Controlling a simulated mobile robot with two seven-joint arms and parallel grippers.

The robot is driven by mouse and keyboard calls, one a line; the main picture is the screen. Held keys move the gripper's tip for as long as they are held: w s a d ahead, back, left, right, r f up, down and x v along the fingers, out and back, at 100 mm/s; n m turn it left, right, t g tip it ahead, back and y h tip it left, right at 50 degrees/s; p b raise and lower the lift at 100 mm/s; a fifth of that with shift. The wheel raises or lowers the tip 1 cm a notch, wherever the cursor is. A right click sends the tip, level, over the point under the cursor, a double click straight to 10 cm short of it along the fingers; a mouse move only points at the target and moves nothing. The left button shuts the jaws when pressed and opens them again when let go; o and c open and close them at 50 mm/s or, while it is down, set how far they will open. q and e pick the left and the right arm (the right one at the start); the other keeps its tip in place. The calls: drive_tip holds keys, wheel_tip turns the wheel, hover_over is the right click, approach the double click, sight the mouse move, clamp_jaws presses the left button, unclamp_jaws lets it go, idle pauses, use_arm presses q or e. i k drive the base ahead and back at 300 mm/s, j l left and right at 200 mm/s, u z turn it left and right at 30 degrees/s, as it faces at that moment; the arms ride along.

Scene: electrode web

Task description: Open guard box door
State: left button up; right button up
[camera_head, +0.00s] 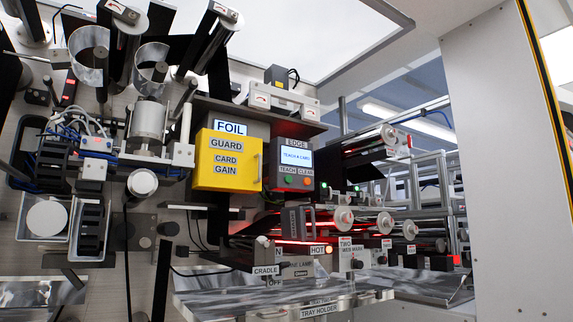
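The yellow guard box (225,187) is mounted on the machine panel left of centre, below a blue-and-white FOIL label (231,126). Its yellow front door bears the labels GUARD, CARD and GAIN and looks closed. A thin handle (259,166) shows near the door's right edge. The inside of the box is hidden. Neither of my grippers is in view.
The dark EDGE box (293,165) with a lit screen and TEACH and CLEAR buttons stands close to the guard box's right. Rollers crowd the left side. The CRADLE block (266,270) and tray holder (318,308) are below. A white panel (500,170) fills the right.

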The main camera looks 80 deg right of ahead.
sight(228, 160)
drive_tip(key=z, duration=1.75)
